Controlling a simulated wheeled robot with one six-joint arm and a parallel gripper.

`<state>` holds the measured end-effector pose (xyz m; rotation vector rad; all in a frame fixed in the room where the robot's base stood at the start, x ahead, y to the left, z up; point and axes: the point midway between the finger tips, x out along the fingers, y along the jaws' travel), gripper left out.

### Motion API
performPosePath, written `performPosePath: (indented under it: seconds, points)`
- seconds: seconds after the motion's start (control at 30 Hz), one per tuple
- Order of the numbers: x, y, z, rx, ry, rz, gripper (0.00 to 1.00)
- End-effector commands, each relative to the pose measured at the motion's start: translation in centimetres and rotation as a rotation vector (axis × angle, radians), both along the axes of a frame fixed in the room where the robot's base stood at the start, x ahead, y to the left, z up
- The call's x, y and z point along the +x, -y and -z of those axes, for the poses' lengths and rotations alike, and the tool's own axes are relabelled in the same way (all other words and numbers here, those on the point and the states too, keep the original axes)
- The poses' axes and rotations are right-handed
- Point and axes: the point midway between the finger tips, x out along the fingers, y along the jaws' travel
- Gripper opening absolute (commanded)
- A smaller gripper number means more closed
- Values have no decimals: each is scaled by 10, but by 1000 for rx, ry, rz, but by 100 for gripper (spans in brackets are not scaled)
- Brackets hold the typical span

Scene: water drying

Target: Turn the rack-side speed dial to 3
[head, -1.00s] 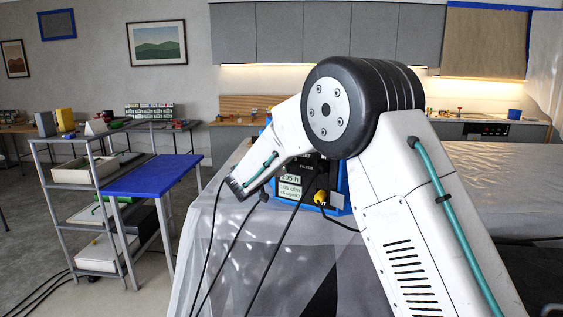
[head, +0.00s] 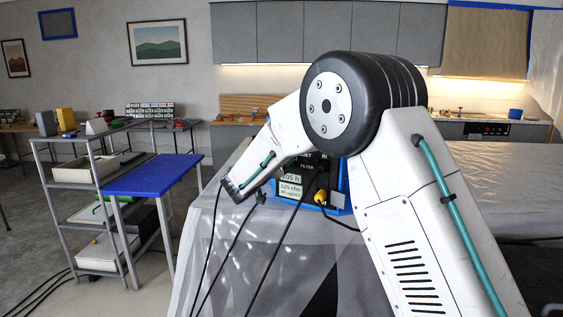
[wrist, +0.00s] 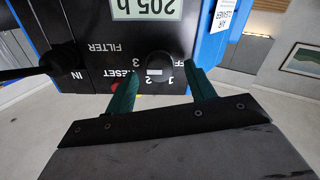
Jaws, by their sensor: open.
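The blue-framed air machine with a black front panel (head: 283,176) stands on the sheeted table in the head view, partly hidden behind my arm. Its panel (wrist: 95,72) appears upside down in the wrist view. The round black speed dial (wrist: 159,66) carries a pale mark, with 1, 2, 3 and part of OFF printed around it. I cannot tell which number the mark selects. My gripper (wrist: 161,72) is open, its two teal fingers on either side of the dial; I cannot tell whether they touch it. The head view does not show the fingers.
A black cable plug (wrist: 60,60) sits in the IN port beside the dial. A yellow knob (head: 320,196) and hanging cables are at the machine's front. A metal rack (head: 100,210) and a blue-topped stand (head: 150,175) are at the left, with open floor in front.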

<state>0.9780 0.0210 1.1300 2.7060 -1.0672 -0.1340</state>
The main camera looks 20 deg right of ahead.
Motion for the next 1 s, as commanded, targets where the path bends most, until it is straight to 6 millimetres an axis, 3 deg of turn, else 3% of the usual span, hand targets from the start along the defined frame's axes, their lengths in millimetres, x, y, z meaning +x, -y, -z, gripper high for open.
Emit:
performPosePath:
  seconds: [0.2,0.4,0.83,0.93,1.0]
  points:
    - [-28,-28,0,1,-1,-5,54]
    - [-43,-41,1,0,-1,-4,54]
    - [-44,-42,1,-28,-27,-2,54]
    - [-47,-40,5,-98,-121,13,54]
    - [-58,-32,23,-149,-255,47,54]
